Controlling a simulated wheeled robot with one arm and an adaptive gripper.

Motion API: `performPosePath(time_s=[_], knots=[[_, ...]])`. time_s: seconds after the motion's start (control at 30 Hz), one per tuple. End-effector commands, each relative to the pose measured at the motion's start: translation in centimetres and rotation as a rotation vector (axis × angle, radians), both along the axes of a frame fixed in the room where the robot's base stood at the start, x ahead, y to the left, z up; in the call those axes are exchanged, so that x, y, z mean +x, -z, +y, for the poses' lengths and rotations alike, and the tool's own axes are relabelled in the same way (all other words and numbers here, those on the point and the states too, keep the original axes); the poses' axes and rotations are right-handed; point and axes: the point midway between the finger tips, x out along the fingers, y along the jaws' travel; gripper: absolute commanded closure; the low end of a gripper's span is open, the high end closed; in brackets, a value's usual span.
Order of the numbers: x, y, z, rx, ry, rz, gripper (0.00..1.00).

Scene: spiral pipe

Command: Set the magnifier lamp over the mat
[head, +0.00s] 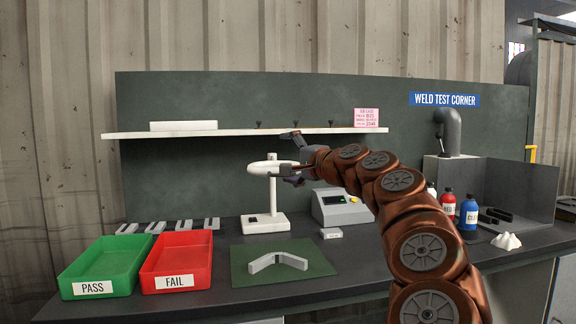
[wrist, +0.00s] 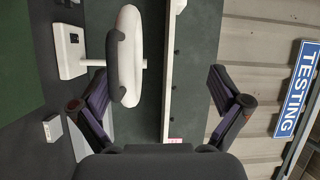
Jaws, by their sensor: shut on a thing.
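The head is not above the mat. My gripper (head: 292,158) is at the right side of the lamp head and is shut on the lamp, though its fingers look widely spread and the contact is hard to see. In the wrist view the lamp head (wrist: 130,55), with a dark bar along it, is beside the left finger of my gripper (wrist: 157,78). A grey angled piece (head: 278,261) lies on the mat.
A white shelf (head: 230,132) runs close behind my gripper. A grey box with a screen (head: 339,207) stands right of the lamp base. The green PASS tray (head: 85,289) and red FAIL tray (head: 150,282) are left of the mat; bottles (head: 468,212) stand right.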

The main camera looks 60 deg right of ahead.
Motion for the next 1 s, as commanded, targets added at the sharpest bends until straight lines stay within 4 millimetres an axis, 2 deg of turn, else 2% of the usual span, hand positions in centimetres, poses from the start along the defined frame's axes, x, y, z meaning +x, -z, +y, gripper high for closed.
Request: performPosePath(time_s=[0.03,0.3,0.33,0.37,0.4,0.43,0.53,0.63,0.73,0.8,1.0], knots=[[-1.9,-2.4,0.6,-0.028,0.024,-0.034,0.29],[-2.8,-2.4,3.5,-0.045,0.020,-0.028,0.29],[-2.9,-2.3,3.8,-0.047,0.020,-0.026,0.32],[-2.9,-2.2,4.0,-0.046,0.017,-0.024,0.44],[-2.9,-1.9,4.2,-0.043,0.013,-0.021,0.63],[-3.0,-1.7,4.1,-0.040,0.010,-0.020,0.65],[-3.4,-0.8,2.3,-0.013,0.005,-0.022,0.65],[-3.6,1.1,-0.6,0.023,-0.001,-0.020,0.65],[-4.0,2.1,-1.8,0.037,0.000,-0.018,0.65],[-4.2,2.2,-1.5,0.038,-0.002,-0.016,0.65],[-5.3,1.2,1.3,0.017,-0.003,-0.014,0.65]])
